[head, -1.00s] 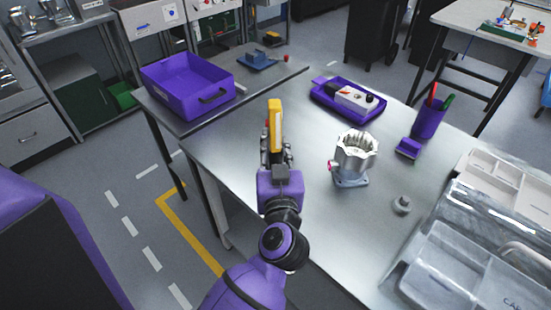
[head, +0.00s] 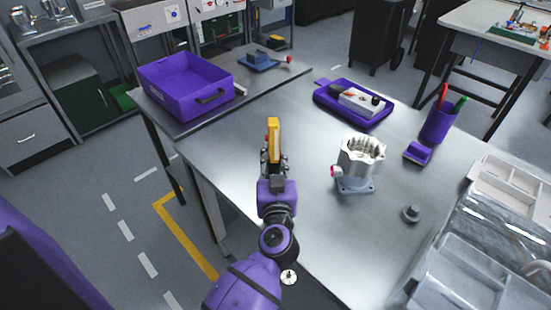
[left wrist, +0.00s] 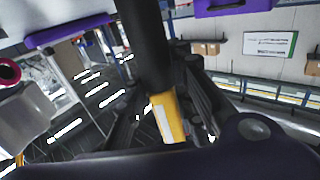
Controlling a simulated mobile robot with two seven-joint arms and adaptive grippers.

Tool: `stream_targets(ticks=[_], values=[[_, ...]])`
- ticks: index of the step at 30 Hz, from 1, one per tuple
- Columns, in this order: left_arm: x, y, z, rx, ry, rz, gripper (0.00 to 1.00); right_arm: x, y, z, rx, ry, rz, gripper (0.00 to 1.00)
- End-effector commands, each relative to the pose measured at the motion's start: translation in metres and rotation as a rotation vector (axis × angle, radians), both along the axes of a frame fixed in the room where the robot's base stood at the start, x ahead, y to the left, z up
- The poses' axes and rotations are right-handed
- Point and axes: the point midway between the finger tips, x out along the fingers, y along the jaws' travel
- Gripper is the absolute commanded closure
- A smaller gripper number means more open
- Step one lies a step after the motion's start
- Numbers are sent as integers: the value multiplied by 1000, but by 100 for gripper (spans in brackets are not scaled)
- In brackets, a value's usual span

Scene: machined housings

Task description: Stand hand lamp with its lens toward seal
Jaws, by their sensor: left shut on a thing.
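The yellow hand lamp (head: 273,133) is held upright in my left gripper (head: 272,162), above the left part of the metal table. The gripper is shut on it. In the left wrist view the lamp (left wrist: 168,118) shows between the dark fingers (left wrist: 165,110); which way its lens faces I cannot tell. The machined housing (head: 360,160) stands on the table to the right of the gripper, apart from it. A red ring, seemingly the seal (head: 336,171), is on the housing's left side; the ring also shows in the left wrist view (left wrist: 9,72). My right gripper is not in view.
A purple tray (head: 322,99) with a device lies behind the housing. A purple pen cup (head: 437,126), a small purple block (head: 418,152) and a grey knob-like part (head: 410,213) stand to the right. A purple bin (head: 186,86) is on the side table. Bare table (head: 235,145) surrounds the gripper.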

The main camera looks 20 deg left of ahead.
Motion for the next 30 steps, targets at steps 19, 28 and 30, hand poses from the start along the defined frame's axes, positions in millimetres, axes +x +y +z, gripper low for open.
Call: stream_targets(ticks=[19, 28, 30], values=[[0, 0, 0, 0, -2, 0, 58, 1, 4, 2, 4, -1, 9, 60], [-29, -13, 1, -2, 1, 1, 58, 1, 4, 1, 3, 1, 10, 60], [-43, -19, 0, -1, 3, 1, 58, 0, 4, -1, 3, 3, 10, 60]])
